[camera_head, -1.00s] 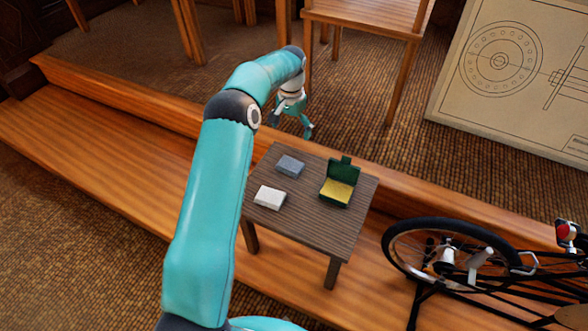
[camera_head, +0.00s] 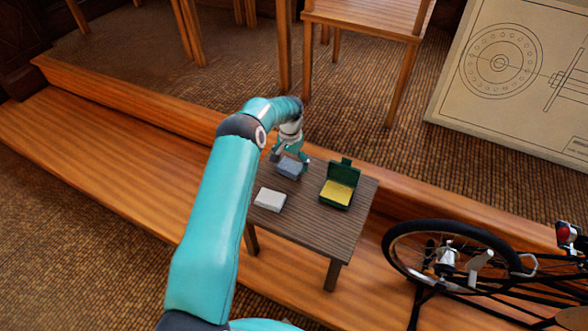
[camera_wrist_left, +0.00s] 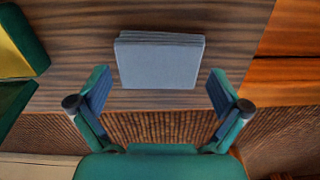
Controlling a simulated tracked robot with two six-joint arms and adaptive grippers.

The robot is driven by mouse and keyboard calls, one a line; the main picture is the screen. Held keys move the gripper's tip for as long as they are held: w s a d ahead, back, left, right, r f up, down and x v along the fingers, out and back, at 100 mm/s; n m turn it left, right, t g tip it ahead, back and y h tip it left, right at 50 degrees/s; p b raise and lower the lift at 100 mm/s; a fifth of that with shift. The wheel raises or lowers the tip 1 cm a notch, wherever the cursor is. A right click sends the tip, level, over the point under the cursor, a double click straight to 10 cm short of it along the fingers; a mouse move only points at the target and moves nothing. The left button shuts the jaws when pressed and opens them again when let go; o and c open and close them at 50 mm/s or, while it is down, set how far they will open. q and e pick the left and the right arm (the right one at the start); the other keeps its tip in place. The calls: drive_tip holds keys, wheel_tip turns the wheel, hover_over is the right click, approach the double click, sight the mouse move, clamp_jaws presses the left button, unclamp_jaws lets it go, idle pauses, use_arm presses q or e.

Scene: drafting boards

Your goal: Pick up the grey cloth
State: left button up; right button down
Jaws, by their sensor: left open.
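The grey cloth (camera_head: 289,168) is a folded blue-grey block lying on the small dark wooden table (camera_head: 328,228), near its far left corner. My left gripper (camera_head: 290,163) is open just above and behind it, with fingers partly overlapping the cloth in the head view. In the left wrist view the cloth (camera_wrist_left: 160,62) lies ahead of and between the two open fingertips (camera_wrist_left: 158,90), and nothing is between them. My right gripper is not in view.
A white folded cloth (camera_head: 270,199) lies near the grey one. An open green box with a yellow inside (camera_head: 339,186) stands on the table's right side. A bicycle (camera_head: 450,255) is to the right, a chair (camera_head: 370,20) behind.

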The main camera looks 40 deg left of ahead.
sight(291, 165)
use_arm(q)
drive_tip(key=shift+f, duration=0.35)
drive_tip(key=c, duration=0.8)
wheel_tip(291, 165, up, 20)
drive_tip(key=shift+p, duration=0.35)
drive_tip(key=o, duration=0.5)
drive_tip(key=c, duration=0.5)
